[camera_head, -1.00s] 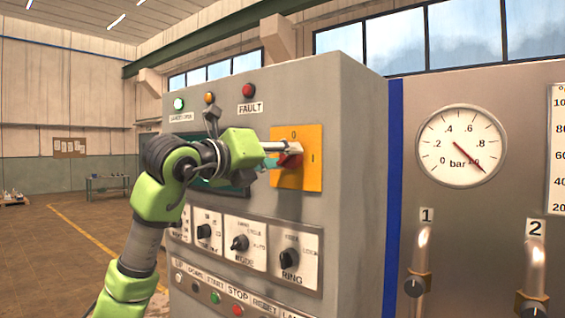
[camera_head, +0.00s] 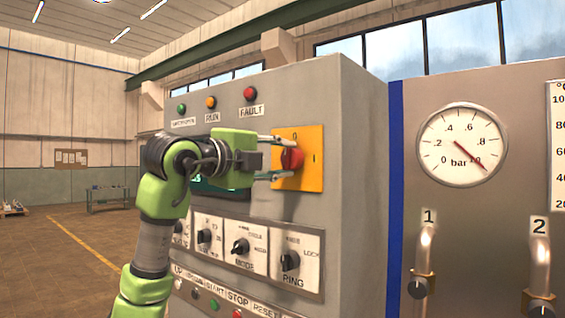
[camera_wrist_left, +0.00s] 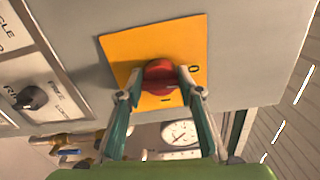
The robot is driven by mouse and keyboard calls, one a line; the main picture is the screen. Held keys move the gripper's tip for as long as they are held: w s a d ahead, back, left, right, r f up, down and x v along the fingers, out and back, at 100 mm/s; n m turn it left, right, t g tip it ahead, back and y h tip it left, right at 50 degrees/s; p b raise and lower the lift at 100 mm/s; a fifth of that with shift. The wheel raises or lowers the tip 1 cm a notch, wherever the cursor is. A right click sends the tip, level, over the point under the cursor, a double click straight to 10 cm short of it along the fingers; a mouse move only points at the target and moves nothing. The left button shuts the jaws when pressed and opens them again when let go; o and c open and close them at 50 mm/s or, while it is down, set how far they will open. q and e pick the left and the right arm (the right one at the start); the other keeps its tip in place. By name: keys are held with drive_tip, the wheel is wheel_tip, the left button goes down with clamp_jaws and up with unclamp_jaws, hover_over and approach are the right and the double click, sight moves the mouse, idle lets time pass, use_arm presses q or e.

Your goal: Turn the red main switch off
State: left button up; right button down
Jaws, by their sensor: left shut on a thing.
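The red main switch (camera_head: 292,159) is a red knob on a yellow-orange plate (camera_head: 312,175) on the front of the grey control cabinet. The plate has a 0 mark at its top and an I mark at its right. My left gripper (camera_head: 280,158) reaches in from the left, with one finger above the other. In the left wrist view, its fingertips (camera_wrist_left: 160,84) are shut on the red knob (camera_wrist_left: 160,72) from both sides. The fingers partly cover the knob, and I cannot tell which mark it points to. My right gripper is out of view.
Green, orange and red lamps (camera_head: 250,93) sit above the switch. Black rotary knobs (camera_head: 240,246) and a row of push buttons are below. A pressure gauge (camera_head: 462,145) and two valve handles (camera_head: 422,262) are on the panel at right. Open floor lies at left.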

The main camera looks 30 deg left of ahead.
use_arm(q)
drive_tip(key=shift+n, duration=0.6)
drive_tip(key=o, duration=1.1)
drive_tip(key=s, duration=0.8)
drive_tip(key=s+a, duration=0.1)
drive_tip(key=s, duration=0.3)
drive_tip(key=shift+f, duration=0.1)
